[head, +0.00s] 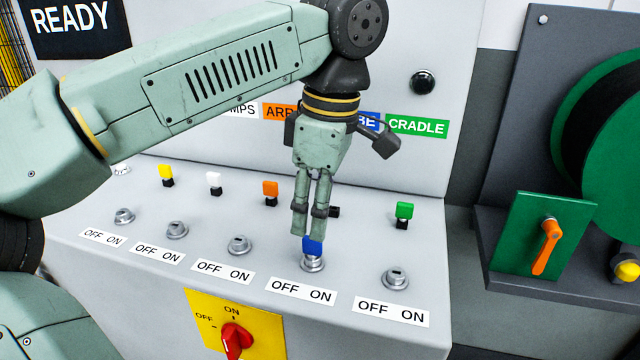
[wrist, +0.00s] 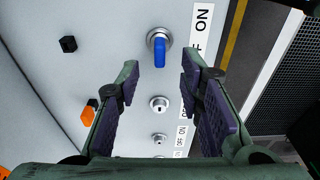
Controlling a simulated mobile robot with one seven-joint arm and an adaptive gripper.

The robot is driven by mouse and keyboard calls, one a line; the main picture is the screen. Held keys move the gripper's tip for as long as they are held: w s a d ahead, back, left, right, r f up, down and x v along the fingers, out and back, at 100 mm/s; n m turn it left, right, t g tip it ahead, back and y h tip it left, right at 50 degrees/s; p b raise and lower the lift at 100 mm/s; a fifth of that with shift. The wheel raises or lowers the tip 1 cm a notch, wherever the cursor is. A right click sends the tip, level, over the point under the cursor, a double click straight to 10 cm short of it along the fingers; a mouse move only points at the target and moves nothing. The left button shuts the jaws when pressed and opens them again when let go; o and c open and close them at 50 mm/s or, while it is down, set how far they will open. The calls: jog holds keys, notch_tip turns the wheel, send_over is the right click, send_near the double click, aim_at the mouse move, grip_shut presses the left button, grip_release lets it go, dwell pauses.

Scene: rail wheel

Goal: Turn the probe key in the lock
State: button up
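The blue probe key (head: 313,245) stands in its lock (head: 312,264), the fourth from the left, above an OFF ON label (head: 300,291). In the wrist view the blue key (wrist: 160,52) sits in the round lock just past the fingertips. My gripper (head: 311,236) points down at the key from above. In the wrist view my gripper (wrist: 160,70) is open, one finger on each side of the key, with gaps showing on both sides. The blue PROBE label (head: 369,122) is partly hidden by my gripper.
Yellow (head: 166,172), white (head: 214,181), orange (head: 270,188) and green (head: 404,211) keys stand in black holders behind the locks. A red rotary switch (head: 235,340) is on the front. An orange handle (head: 547,246) is at the right.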

aim_at(313, 249)
jog(key=shift+w+a+f, duration=0.1)
jog(key=shift+a+f, duration=0.05)
jog(key=shift+f, duration=1.25)
jog(key=shift+a+f, duration=0.15)
jog(key=shift+f, duration=1.2)
grip_shut()
